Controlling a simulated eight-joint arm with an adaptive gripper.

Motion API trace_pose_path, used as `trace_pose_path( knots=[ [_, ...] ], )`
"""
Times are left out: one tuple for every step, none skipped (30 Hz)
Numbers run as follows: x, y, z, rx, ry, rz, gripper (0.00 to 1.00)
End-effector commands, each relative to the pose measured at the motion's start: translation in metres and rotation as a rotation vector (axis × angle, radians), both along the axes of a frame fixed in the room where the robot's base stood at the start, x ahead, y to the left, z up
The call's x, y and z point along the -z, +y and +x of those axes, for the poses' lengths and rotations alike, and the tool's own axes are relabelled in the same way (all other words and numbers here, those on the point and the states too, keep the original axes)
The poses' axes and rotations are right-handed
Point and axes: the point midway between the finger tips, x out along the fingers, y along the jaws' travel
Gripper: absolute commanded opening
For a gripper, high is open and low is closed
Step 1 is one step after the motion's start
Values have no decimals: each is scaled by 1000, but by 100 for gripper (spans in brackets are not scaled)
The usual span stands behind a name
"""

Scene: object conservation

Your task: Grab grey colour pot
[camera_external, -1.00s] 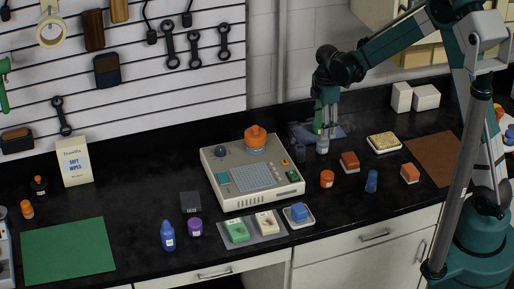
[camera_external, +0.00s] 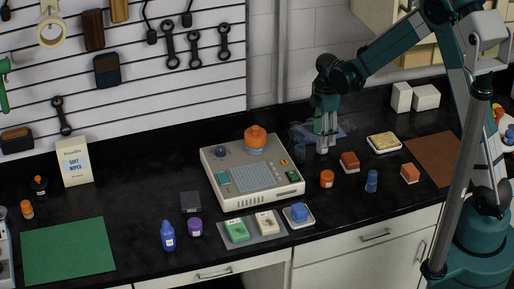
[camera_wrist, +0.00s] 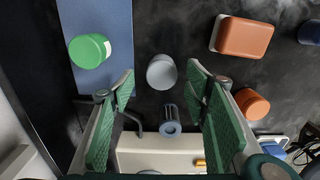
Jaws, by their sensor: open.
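The grey pot (camera_wrist: 161,72) is a small round grey cylinder on the dark counter in the wrist view. My gripper (camera_wrist: 161,78) is open, with one green-padded finger on each side of the pot in that view. The pot appears between or just beyond the fingertips, with gaps on both sides, and I cannot tell how deep it sits between them.
A green pot (camera_wrist: 89,50) stands on a blue mat (camera_wrist: 105,20) to the left. An orange-brown block (camera_wrist: 243,37) and an orange pot (camera_wrist: 252,104) are to the right. A beige machine (camera_external: 252,172) stands left of my gripper in the external view.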

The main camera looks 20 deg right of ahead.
Motion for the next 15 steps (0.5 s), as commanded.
trace_pose_path(
  knots=[
    [4, 0, 0, 0, 0, 0, 46],
    [7, 0, -1, 0, 0, 0, 46],
    [11, 0, -1, 0, 0, 0, 46],
    [14, 0, -2, 0, 0, 0, 46],
    [18, 0, -2, 0, 0, 0, 46],
    [22, -1, -2, 0, 0, 0, 46],
    [25, -1, -2, 0, 0, 0, 46],
    [28, 0, -2, 0, 0, 0, 46],
    [32, -1, -2, 0, 0, 0, 46],
    [34, -1, -3, 0, 0, 0, 46],
    [37, -1, -3, 0, 0, 0, 46],
    [39, -1, -3, 0, 0, 0, 46],
    [41, -1, -2, 0, 0, 0, 46],
    [42, -1, -2, 0, 0, 0, 46],
    [43, -1, -2, 0, 0, 0, 46]
  ],
)
